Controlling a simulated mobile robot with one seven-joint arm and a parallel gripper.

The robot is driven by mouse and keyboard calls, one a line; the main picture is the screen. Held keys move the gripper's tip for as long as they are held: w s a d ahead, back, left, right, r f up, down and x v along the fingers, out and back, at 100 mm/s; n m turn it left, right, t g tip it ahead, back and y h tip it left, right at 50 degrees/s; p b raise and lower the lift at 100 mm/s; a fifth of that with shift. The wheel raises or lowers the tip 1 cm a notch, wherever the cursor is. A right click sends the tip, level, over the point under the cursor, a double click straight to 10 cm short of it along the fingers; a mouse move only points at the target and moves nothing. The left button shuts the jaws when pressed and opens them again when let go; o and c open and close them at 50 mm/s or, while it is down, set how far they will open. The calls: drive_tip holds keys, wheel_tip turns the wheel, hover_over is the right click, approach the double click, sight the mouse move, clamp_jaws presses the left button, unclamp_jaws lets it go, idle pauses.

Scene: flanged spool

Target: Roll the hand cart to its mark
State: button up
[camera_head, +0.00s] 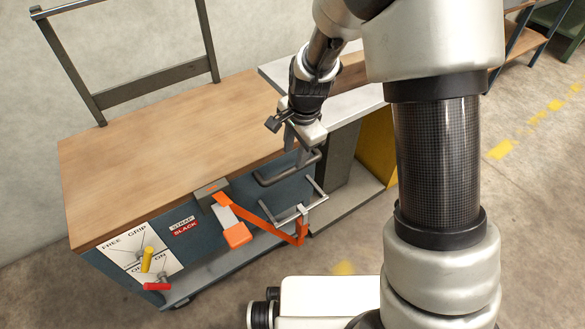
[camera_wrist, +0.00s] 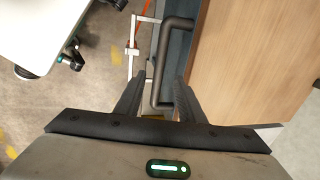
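The hand cart has a wooden top (camera_head: 170,150), a dark blue side and a grey upright frame (camera_head: 150,85) at the back. A dark bar handle (camera_head: 283,175) sticks out from its side near the right end. My gripper (camera_head: 297,140) is at the handle, pointing down. In the wrist view my gripper (camera_wrist: 160,95) has its fingers apart, with the handle (camera_wrist: 163,62) showing between the tips; contact cannot be told. An orange strap (camera_head: 262,212) runs from a grey buckle to a pale bracket (camera_head: 312,207). Yellow paint (camera_head: 344,268) shows on the floor; whether it is the mark is unclear.
A pale-topped bench (camera_head: 345,105) stands close at the cart's right end. Yellow dashes (camera_head: 537,117) cross open floor at right. A wall is behind.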

sight(292, 169)
drive_tip(key=f, duration=0.2)
drive_tip(key=f+b, duration=0.1)
drive_tip(key=f, duration=0.1)
drive_tip(key=w+f, duration=0.1)
drive_tip(key=f, duration=0.2)
drive_tip(key=shift+a+b, duration=0.3)
drive_tip(key=shift+a, duration=0.05)
clamp_jaws()
